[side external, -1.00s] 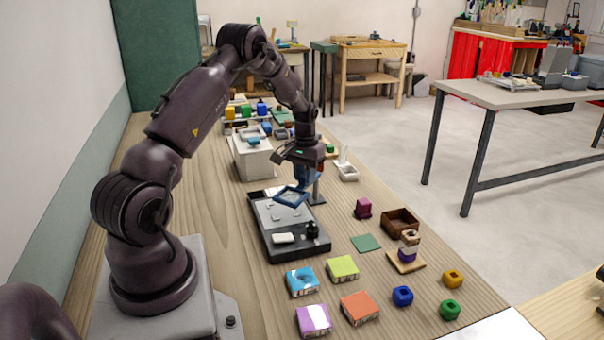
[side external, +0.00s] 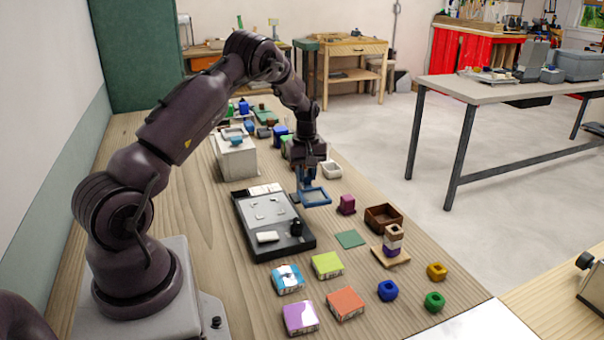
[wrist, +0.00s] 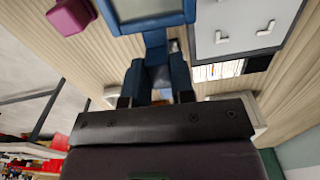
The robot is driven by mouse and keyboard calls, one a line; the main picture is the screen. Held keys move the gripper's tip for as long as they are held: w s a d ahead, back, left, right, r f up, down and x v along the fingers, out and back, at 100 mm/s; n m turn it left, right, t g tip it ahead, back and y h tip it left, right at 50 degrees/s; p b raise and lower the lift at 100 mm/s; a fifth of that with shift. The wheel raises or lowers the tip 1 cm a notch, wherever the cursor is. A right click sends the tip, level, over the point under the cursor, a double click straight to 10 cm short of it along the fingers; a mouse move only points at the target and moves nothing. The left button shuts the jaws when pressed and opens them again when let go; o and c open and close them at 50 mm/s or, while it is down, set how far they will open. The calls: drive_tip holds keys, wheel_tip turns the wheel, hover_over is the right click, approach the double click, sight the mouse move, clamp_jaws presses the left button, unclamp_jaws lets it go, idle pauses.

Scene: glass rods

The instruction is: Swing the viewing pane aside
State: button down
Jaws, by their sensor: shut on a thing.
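The viewing pane (side external: 315,197) is a clear pane in a blue square frame. It hangs level to the right of the black tray (side external: 308,242), clear of the tray's pale board (side external: 265,209). My gripper (side external: 307,176) is shut on the blue arm behind the frame. In the wrist view the pane (wrist: 147,9) shows at the top, and my gripper's fingertips (wrist: 156,96) sit either side of its blue arm (wrist: 156,75). The pane's post is mostly hidden by my gripper.
A magenta block (side external: 347,204) stands close to the right of the pane. A white box (side external: 236,158) stands behind the tray. Coloured boxes lie in front.

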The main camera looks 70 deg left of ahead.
sight(307, 173)
drive_tip(key=shift+w+n, duration=0.2)
drive_tip(key=shift+n, duration=0.2)
drive_tip(key=c, duration=1)
unclamp_jaws()
drive_tip(key=shift+o, duration=0.2)
wheel_tip(307, 173, up, 13)
